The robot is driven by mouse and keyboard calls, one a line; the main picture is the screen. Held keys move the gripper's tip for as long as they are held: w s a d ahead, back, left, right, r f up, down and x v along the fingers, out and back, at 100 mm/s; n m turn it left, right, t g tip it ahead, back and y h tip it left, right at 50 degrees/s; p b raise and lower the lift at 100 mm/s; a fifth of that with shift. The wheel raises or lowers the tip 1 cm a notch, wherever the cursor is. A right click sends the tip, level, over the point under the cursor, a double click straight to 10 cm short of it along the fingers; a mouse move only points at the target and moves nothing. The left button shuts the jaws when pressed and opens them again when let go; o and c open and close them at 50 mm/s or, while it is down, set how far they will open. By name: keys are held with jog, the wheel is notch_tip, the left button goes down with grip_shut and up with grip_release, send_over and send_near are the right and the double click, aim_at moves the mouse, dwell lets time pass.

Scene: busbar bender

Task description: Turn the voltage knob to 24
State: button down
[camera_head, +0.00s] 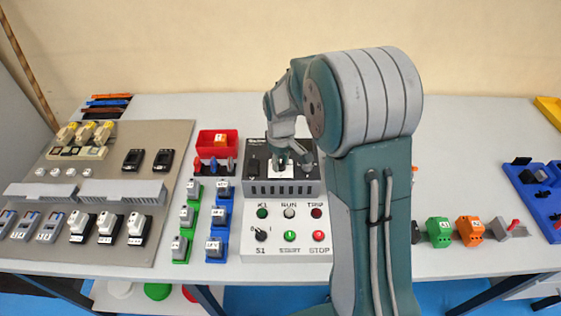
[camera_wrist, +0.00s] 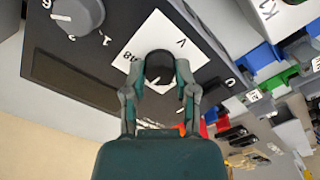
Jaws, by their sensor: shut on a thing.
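The power supply (camera_head: 283,188) is a dark box with a grey front, standing at the back middle of the table. In the wrist view the dark voltage knob (camera_wrist: 161,71) sits on a white label plate (camera_wrist: 147,35) marked "V" and "48". My gripper (camera_wrist: 160,80) is closed around the knob, one finger on each side. The knob's pointer is hard to make out, so I cannot tell its setting. In the head view my gripper (camera_head: 283,160) is on top of the box and hides the knob.
Another grey knob (camera_wrist: 78,14) is on the same panel. A control box (camera_head: 288,236) with buttons stands in front of the supply. A red bin (camera_head: 217,143) and blue and green holders are to the left. Colored connectors (camera_head: 470,231) lie to the right.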

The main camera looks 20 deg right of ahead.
aim_at(280, 163)
jog(key=shift+c, duration=2)
grip_release()
jog(key=shift+f, duration=0.1)
notch_tip(280, 163, up, 12)
jog(key=shift+a, duration=0.1)
